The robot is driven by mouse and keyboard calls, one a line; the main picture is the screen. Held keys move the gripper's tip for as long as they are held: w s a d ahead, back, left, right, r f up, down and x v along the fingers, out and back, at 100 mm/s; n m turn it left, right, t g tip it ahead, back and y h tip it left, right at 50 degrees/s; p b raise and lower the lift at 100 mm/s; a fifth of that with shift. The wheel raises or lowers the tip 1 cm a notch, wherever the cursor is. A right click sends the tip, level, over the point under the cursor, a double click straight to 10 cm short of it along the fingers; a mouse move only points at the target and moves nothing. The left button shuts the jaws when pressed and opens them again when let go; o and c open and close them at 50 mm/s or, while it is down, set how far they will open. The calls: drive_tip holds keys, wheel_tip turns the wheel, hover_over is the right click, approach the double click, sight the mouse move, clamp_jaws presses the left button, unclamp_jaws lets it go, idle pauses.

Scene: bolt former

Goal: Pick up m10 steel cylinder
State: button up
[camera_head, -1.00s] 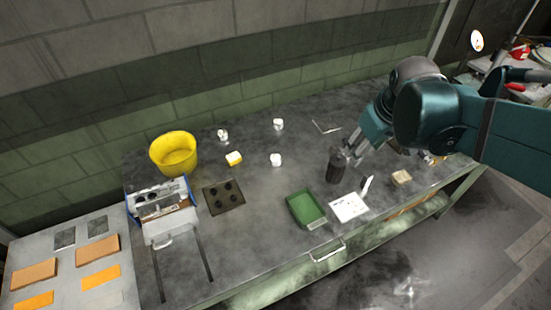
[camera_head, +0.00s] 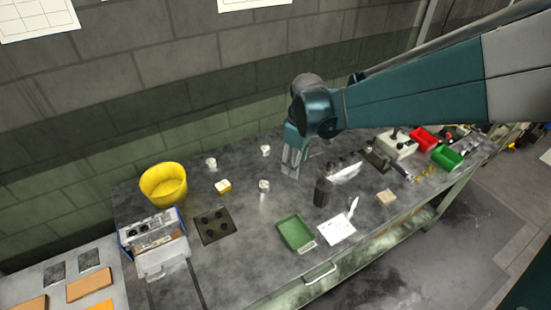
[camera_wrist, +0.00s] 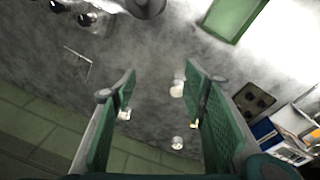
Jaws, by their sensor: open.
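Several small pale cylinder-like pieces stand on the grey bench: one at the back (camera_head: 266,150), one in front of it (camera_head: 264,186), one further left (camera_head: 211,163). A yellow-and-white piece (camera_head: 223,187) sits near them. I cannot tell which is the m10 steel cylinder. My gripper (camera_head: 291,168) is above the bench, right of these pieces. In the wrist view my gripper (camera_wrist: 160,88) is open and empty, with its green fingers spread. The front pale piece (camera_wrist: 178,88) shows between the fingers, well below them, nearer the right finger; the back one (camera_wrist: 125,114) is by the left finger.
A dark upright cylinder (camera_head: 322,192), a green tray (camera_head: 294,232) and a white sheet (camera_head: 337,230) lie in front. A yellow bucket (camera_head: 163,184), a dark plate (camera_head: 214,226) and a blue-sided machine (camera_head: 155,243) stand left. Red (camera_head: 423,139) and green bins (camera_head: 447,158) are right.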

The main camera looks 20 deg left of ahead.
sight(264, 184)
drive_tip(key=a+f+n+p, duration=0.1)
drive_tip(key=a+f, duration=0.1)
drive_tip(key=a, duration=0.2)
drive_tip(key=a+f+n+g, duration=0.1)
drive_tip(key=a+f, duration=0.2)
drive_tip(key=a, duration=0.1)
drive_tip(key=a+f+n+p, duration=0.1)
drive_tip(key=a+f+n, duration=0.1)
drive_tip(key=a+f, duration=0.1)
drive_tip(key=shift+a+h+p, duration=0.35)
drive_tip(key=shift+a+h, duration=0.05)
drive_tip(key=shift+a, duration=0.3)
drive_tip(key=shift+f, duration=0.1)
drive_tip(key=shift+f, duration=1.25)
drive_tip(key=shift+f, duration=0.1)
drive_tip(key=shift+w+d+f, duration=0.1)
drive_tip(key=shift+w+f, duration=0.05)
drive_tip(key=shift+f, duration=2.35)
drive_tip(key=c, duration=1.1)
